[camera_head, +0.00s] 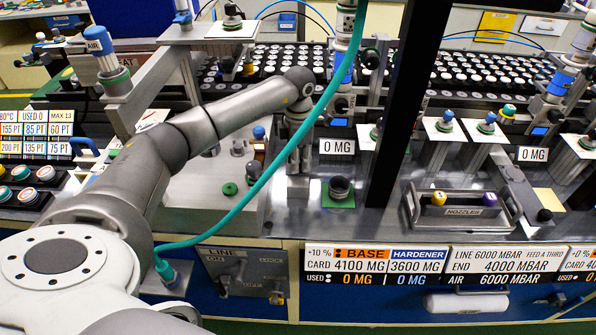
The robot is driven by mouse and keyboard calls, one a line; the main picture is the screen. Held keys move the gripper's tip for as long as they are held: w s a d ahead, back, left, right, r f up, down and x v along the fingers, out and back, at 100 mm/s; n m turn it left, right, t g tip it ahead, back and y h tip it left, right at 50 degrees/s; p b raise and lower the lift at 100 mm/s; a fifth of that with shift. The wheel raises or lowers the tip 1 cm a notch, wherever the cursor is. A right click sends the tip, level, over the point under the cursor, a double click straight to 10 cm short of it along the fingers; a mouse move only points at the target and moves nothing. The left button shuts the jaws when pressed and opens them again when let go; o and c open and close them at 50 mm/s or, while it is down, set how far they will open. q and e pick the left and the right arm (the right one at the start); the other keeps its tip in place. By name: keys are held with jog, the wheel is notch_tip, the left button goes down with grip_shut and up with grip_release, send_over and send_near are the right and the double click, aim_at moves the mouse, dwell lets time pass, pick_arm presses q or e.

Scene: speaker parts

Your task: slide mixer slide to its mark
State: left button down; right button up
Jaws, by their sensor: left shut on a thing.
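My left arm comes in from the left, and its wrist points down over the middle of the bench. My left gripper (298,162) is shut at a small grey part at deck level, which I take to be the mixer slide (298,187). The fingers hide most of that part, and its mark cannot be made out. Just right of the gripper, a dark round cup (340,188) stands on a green pad (338,203). My right gripper is not in view.
A teal hose (262,187) runs across in front of the deck. A dark upright post (408,100) stands right of the cup. A nozzle tray (462,222) sits further right. Behind are racks of several round-topped parts (480,80) and "0 MG" displays (337,147).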

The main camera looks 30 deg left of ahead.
pick_arm(q)
jog(key=shift+w+a+r, duration=0.15)
jog(key=shift+a, duration=0.05)
jog(key=c, duration=1.4)
grip_release()
jog(key=shift+o, duration=1.3)
jog(key=shift+w, duration=0.1)
notch_tip(320, 180, up, 12)
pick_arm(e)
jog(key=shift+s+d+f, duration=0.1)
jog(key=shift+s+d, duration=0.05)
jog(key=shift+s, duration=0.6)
